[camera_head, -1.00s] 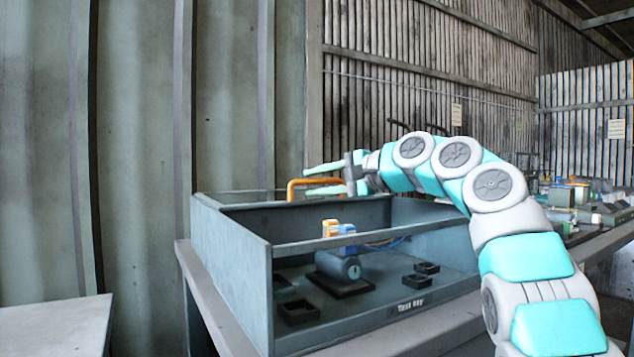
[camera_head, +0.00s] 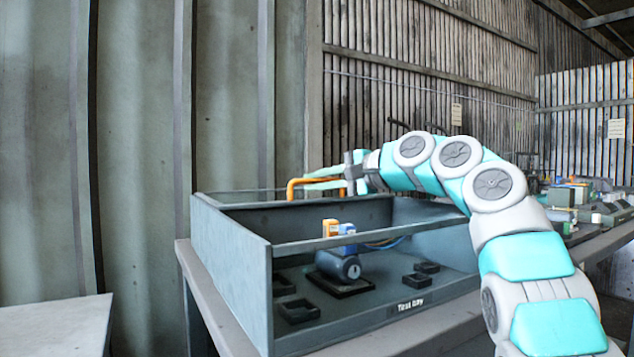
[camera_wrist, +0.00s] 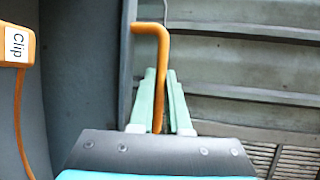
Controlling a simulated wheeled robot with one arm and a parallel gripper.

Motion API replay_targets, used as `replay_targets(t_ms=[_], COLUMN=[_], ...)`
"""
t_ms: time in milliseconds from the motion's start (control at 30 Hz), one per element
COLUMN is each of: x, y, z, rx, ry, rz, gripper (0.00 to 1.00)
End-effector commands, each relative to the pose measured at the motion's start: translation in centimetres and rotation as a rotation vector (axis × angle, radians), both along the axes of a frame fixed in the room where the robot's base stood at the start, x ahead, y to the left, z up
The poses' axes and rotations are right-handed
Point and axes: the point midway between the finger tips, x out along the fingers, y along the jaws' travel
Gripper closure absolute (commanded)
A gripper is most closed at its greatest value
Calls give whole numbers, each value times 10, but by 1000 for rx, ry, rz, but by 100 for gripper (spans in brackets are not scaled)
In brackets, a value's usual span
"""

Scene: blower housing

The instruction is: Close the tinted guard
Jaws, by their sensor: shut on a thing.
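The guard's orange bar handle (camera_head: 291,188) stands above the back edge of the blue-grey test bay box (camera_head: 230,265). The handle shows in the wrist view (camera_wrist: 150,29) as a bent orange bar. My gripper (camera_head: 312,178) is shut on it, with a pale green finger on each side. The fingers also show in the wrist view (camera_wrist: 160,85). The tinted guard itself is hard to make out; a thin see-through panel seems to lie at the box's back left top. The box's top is open over its inside.
Inside the box sit a grey motor-like unit (camera_head: 338,265), orange and blue clips (camera_head: 331,228) and several small black trays (camera_head: 298,310). A front crossbar (camera_head: 365,237) spans the box. Other equipment (camera_head: 590,200) stands at the right on the bench.

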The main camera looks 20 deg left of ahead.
Motion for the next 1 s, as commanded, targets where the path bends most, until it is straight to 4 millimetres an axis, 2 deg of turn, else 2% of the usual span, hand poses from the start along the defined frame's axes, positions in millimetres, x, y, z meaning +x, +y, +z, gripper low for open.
replay_targets(t_ms=[667, 1000], x=[0, -8], y=[0, -7], z=[-1, -1], rx=[-2, -1], ry=[2, 1], rz=[1, 1], gripper=[100, 100])
